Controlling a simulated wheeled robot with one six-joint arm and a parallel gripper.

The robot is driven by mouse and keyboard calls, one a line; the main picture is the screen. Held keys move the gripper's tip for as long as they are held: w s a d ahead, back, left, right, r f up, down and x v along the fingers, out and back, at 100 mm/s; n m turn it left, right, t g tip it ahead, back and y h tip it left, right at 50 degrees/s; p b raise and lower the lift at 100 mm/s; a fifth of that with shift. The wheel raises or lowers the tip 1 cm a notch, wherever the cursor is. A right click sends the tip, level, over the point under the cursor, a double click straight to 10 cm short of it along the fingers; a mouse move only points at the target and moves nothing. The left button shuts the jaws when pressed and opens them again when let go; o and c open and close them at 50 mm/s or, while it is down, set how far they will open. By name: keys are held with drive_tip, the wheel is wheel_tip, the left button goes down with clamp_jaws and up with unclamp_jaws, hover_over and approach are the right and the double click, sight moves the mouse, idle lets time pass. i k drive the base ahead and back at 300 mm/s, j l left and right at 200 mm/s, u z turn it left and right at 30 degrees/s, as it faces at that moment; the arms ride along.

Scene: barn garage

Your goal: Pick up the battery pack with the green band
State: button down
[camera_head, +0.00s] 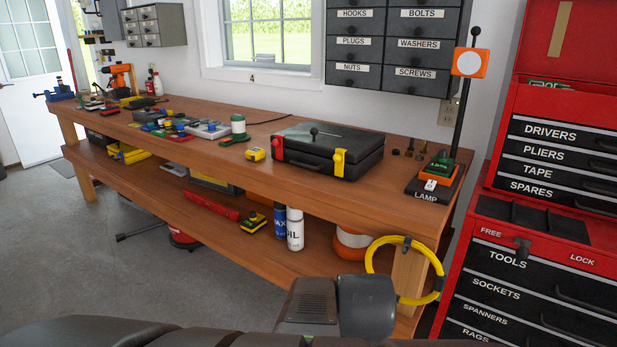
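A white canister with green bands (238,126) stands farther left on the bench, behind a flat green item (235,140). Dark parts of my own body or arm show at the bottom. My gripper's fingers are not visible.
The lamp (468,63) stands at the bench's right end. A yellow coil (436,262) hangs at the front right leg. A red tool cabinet (470,210) stands right. Grey floor is open at left.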

sight(442, 166)
drive_tip(key=u, duration=1.1)
drive_tip(key=z, duration=1.7)
